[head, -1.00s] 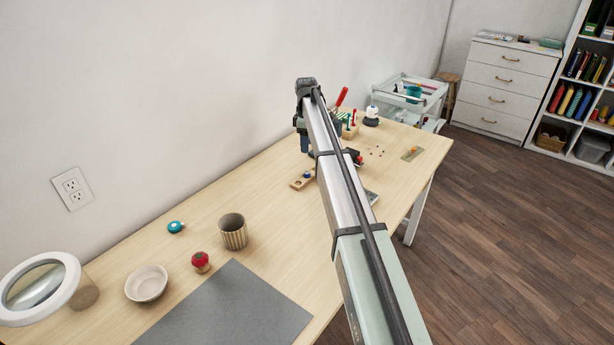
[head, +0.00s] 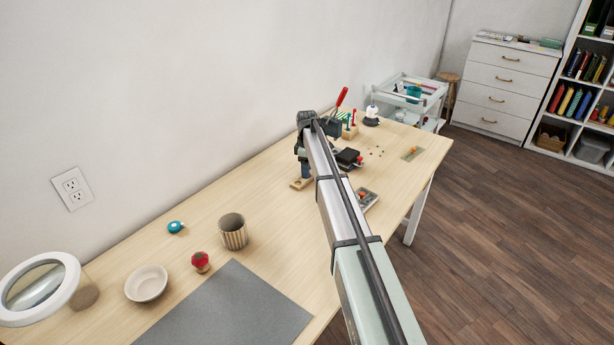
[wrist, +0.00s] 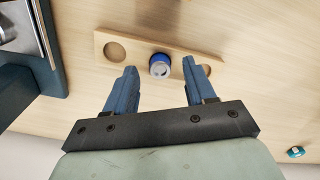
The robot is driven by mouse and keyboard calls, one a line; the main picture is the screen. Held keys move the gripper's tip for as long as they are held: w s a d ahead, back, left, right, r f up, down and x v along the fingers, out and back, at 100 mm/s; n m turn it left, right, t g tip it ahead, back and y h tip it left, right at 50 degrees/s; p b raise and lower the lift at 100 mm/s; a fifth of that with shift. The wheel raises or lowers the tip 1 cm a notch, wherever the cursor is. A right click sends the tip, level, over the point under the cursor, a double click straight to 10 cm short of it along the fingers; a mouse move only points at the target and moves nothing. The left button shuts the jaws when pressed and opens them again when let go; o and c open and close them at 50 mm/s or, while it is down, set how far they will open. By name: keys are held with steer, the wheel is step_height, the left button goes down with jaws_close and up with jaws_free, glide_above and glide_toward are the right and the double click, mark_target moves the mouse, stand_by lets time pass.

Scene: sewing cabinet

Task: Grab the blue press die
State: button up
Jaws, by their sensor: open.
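The blue press die (wrist: 160,66) is a short round piece with a blue rim and a pale top. In the wrist view it sits in the middle of a light wooden holder (wrist: 140,44), with a round empty hollow on either side. My gripper (wrist: 158,78) is open in the wrist view, its two blue fingers apart, one to each side of the die's near side. The fingers do not touch the die. In the head view my arm hides the die; only an end of the wooden holder (head: 301,184) shows below my gripper.
A dark metal device (wrist: 28,30) stands left of the holder in the wrist view. A black press-like object (head: 348,158), a small tray (head: 368,200) and a red-handled tool (head: 342,97) are nearby. The table is clear toward the striped cup (head: 233,232).

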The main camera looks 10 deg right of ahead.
steer(key=shift+f, duration=0.4)
steer(key=shift+c, duration=0.4)
jaws_close()
